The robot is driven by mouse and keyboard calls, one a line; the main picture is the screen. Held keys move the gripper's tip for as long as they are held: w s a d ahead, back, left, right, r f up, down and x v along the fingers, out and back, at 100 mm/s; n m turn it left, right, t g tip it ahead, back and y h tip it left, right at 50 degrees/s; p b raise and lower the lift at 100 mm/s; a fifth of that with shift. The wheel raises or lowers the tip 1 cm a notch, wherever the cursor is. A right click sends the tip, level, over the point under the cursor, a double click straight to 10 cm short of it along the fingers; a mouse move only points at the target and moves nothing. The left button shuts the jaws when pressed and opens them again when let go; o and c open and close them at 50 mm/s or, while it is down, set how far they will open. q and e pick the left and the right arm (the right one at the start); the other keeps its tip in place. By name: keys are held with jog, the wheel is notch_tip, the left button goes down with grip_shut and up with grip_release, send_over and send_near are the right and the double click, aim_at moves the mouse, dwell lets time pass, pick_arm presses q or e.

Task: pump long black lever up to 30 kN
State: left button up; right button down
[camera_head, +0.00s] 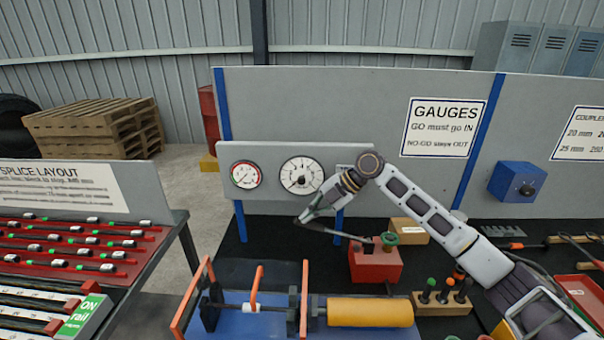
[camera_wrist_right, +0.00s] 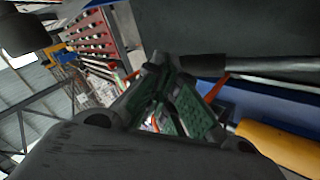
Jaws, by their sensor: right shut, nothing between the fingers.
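The long black lever (camera_head: 336,232) runs left from the red pump box (camera_head: 374,266), sloping slightly. It also shows as a dark bar in the right wrist view (camera_wrist_right: 255,67). My right gripper (camera_head: 304,218) is at the lever's left end, its fingers together with nothing between them. In the wrist view the closed fingers (camera_wrist_right: 168,70) are beside the lever's end; whether they touch it is unclear. A large white dial gauge (camera_head: 302,175) and a smaller gauge with a coloured ring (camera_head: 245,174) are on the grey panel; their numbers are too small to read. My left gripper is out of view.
A blue rig with a yellow-orange cylinder (camera_head: 370,312) and orange uprights lies in front of the pump. A green knob (camera_head: 389,239) tops the red box. A wooden block with coloured-handled pieces (camera_head: 443,303) is to the right. The splice table (camera_head: 80,250) is at left.

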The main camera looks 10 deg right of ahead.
jog(key=shift+d+r+p, duration=0.15)
jog(key=shift+r+p, duration=0.25)
jog(key=shift+r, duration=0.45)
jog(key=shift+s+d+r+p, duration=0.15)
jog(key=shift+r+p, duration=0.25)
jog(key=shift+r, duration=0.25)
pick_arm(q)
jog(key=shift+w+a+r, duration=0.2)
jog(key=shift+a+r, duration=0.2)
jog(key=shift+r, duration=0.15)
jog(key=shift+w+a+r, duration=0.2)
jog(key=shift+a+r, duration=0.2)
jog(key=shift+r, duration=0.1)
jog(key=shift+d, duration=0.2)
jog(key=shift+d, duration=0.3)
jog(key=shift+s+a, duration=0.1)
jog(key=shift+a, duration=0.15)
pick_arm(e)
jog(key=shift+f, duration=0.1)
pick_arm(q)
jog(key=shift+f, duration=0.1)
pick_arm(e)
jog(key=shift+f, duration=0.1)
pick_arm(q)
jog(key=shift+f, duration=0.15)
pick_arm(e)
jog(key=shift+a+f, duration=0.25)
jog(key=shift+f, duration=0.25)
